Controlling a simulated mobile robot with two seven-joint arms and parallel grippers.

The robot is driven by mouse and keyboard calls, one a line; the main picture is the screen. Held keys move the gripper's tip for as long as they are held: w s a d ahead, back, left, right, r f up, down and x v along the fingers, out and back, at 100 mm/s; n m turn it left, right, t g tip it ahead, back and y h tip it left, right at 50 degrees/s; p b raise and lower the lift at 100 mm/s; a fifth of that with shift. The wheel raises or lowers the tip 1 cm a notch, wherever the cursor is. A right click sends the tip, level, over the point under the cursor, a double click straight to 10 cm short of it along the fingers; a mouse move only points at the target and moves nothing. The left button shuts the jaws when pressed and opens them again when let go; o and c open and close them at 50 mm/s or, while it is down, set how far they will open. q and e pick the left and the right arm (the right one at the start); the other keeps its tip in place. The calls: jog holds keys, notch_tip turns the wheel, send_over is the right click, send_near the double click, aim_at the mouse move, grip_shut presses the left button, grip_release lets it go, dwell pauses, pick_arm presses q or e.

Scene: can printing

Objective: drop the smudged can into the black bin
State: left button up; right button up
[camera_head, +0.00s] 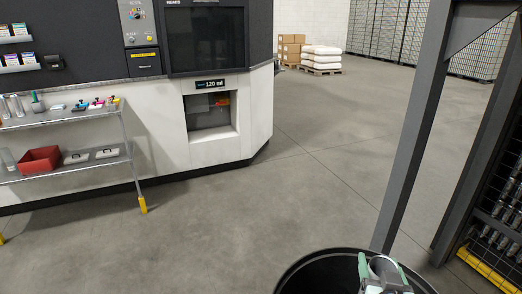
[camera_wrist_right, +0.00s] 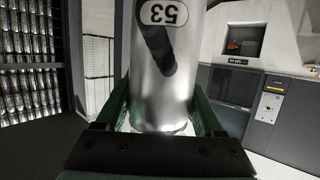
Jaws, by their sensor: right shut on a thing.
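The smudged can (camera_wrist_right: 178,85) is a bare silver can with a dark smear down its side and a "53" label. My right gripper (camera_wrist_right: 160,112) is shut on it, with a green finger on each side in the right wrist view. In the head view the right gripper (camera_head: 384,270) and the can's silver end (camera_head: 386,266) show at the bottom edge. They are over the opening of the round black bin (camera_head: 318,258), whose lower part is cut off by the frame. My left gripper is not in view.
A grey steel post (camera_head: 415,125) rises just behind the bin, with a caged rack (camera_head: 500,215) at right. A printing machine (camera_head: 225,125) and a metal shelf cart (camera_head: 70,120) with a red tray (camera_head: 39,159) stand at left. The floor between is clear.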

pick_arm(q)
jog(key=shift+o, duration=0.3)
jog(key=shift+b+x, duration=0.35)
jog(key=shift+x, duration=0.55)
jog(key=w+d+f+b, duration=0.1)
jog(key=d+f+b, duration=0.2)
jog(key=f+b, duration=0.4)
jog(key=b, duration=0.3)
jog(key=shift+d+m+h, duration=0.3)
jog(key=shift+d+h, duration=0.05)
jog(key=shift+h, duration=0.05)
pick_arm(e)
jog(key=w+d+f+m+g+h, duration=0.1)
jog(key=d+f+m+h, duration=0.1)
jog(key=f, duration=0.8)
jog(key=w+d+f+m+g+h, duration=0.1)
jog(key=d+f, duration=0.4)
jog(key=f, duration=0.6)
jog(key=shift+w+m+g+h, duration=0.3)
jog(key=shift+w+m+h, duration=0.45)
jog(key=shift+h, duration=0.25)
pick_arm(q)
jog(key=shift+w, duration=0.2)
pick_arm(e)
jog(key=shift+a, duration=0.1)
